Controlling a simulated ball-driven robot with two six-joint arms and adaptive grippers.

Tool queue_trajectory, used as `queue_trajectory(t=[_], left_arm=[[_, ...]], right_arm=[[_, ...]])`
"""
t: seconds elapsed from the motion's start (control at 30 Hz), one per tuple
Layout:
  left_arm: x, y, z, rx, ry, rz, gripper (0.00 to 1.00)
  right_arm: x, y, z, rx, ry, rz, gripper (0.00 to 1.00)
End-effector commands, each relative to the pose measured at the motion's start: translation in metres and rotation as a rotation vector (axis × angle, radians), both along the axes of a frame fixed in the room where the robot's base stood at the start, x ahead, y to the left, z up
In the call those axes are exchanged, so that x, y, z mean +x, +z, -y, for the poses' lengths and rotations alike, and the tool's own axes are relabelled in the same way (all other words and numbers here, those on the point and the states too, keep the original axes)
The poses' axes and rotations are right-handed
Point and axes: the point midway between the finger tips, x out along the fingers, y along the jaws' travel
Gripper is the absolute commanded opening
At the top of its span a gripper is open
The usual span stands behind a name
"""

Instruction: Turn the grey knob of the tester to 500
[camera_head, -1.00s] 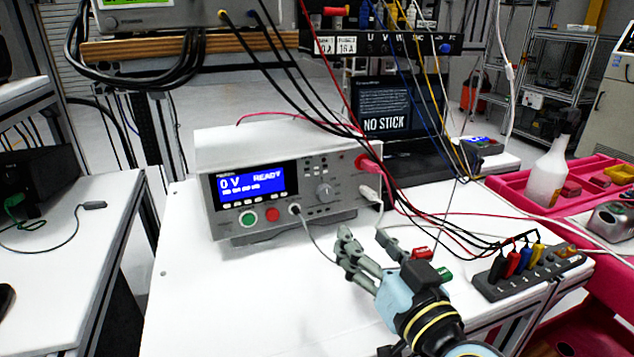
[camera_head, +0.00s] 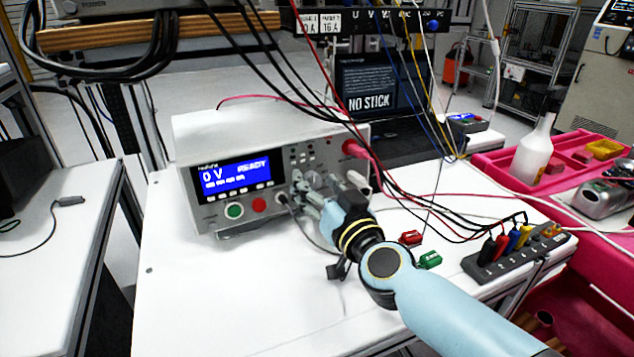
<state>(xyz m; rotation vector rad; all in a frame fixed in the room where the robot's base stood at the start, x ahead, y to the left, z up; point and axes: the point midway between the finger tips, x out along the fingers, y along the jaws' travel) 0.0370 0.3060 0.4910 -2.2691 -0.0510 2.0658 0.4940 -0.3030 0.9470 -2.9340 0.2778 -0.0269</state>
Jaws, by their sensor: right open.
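The tester (camera_head: 270,140) is a grey-white box on the white table. Its blue screen (camera_head: 232,175) reads "0 V" and "READY". A green button (camera_head: 235,211) and a red button (camera_head: 259,205) sit below the screen. My right gripper (camera_head: 306,186) is open at the right part of the tester's front panel, where the grey knob is. Its fingers cover the knob, so I cannot see the knob's setting or whether the fingers touch it. My left gripper is not in view.
A grey strip with colored plugs (camera_head: 510,252) and a pink tray (camera_head: 497,163) are further right. The table's front left is clear.

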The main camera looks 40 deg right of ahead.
Motion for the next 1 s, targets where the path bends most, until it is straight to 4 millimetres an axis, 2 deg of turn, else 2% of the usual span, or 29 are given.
queue_trajectory(t=[0.3, 0.37, 0.7, 0.73, 1.0], left_arm=[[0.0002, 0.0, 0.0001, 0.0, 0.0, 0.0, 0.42], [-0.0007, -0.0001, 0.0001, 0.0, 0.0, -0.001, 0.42], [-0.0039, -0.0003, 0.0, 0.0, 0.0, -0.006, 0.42], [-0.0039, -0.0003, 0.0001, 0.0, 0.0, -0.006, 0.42], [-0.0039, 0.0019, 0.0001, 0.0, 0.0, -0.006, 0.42]], right_arm=[[0.0038, -0.0001, 0.0008, 0.001, 0.0, 0.0, 0.53], [0.0038, -0.0001, 0.0008, 0.0, 0.0, 0.0, 0.47], [0.0036, 0.0, 0.0007, 0.0, 0.0, 0.0, 0.02], [0.0036, 0.0, 0.0007, 0.0, 0.0, 0.0, 0.0], [0.0035, 0.0005, 0.0007, 0.029, -0.004, 0.005, 0.0]])
